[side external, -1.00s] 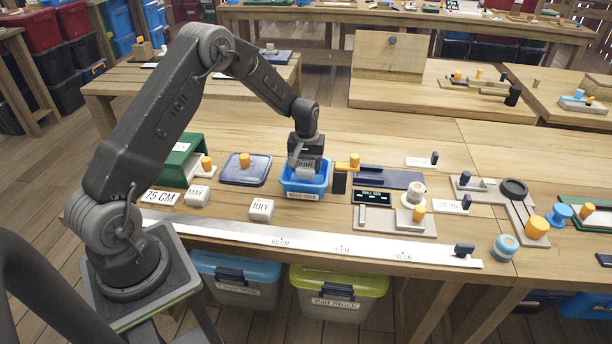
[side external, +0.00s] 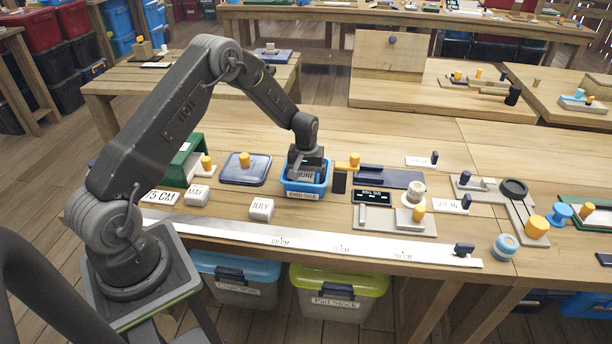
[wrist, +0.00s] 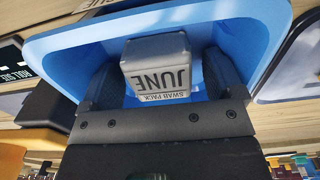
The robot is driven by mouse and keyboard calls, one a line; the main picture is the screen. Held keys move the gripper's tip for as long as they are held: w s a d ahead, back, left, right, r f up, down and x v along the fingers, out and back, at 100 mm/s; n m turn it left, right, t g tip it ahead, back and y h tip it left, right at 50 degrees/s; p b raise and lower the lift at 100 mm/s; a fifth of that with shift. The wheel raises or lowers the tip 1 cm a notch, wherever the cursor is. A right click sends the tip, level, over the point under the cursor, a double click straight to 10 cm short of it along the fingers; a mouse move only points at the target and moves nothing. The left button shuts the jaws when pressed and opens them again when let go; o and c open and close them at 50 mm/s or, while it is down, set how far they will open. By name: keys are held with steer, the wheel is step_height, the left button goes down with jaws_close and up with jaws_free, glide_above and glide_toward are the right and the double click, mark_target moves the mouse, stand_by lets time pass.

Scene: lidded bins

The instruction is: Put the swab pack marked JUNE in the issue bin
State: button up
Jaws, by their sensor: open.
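The white swab pack marked JUNE (wrist: 158,70) is inside the blue bin (wrist: 75,45), between my gripper's fingers (wrist: 163,80). The fingers are apart, with a gap showing beside the pack. In the side view, my gripper (side external: 305,168) reaches down into the blue bin (side external: 304,188), which has a small label on its front that is too small to read surely. Whether the pack rests on the bin floor is hidden. A pack marked MAY (side external: 197,195) and a pack marked JULY (side external: 261,210) lie on the table to the left of the bin.
A dark blue lid (side external: 245,169) with an orange knob lies left of the bin. A green box (side external: 183,158) stands further left. A dark block (side external: 339,182) and an orange-handled piece (side external: 354,160) are close on the bin's right. A long ruler (side external: 300,238) runs along the front edge.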

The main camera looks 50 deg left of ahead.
step_height(320, 180, up, 12)
step_height(320, 180, up, 10)
steer(key=m+t, duration=0.1)
steer(key=m, duration=0.1)
glide_above(306, 175)
steer(key=s+d, duration=0.4)
steer(key=d, duration=0.1)
steer(key=s+d+r+m+t, duration=0.2)
steer(key=s+d+r, duration=0.4)
steer(key=s+r, duration=0.15)
steer(key=s+d+r+m+t, duration=0.1)
steer(key=s+d+m, duration=0.1)
steer(key=s, duration=0.6)
steer(key=s+d+r+m+t, duration=0.1)
steer(key=s+d+m, duration=0.2)
steer(key=s, duration=0.5)
steer(key=shift+s+d+r+t, duration=0.25)
steer(key=shift+d+r+t, duration=0.05)
steer(key=shift+d, duration=0.6)
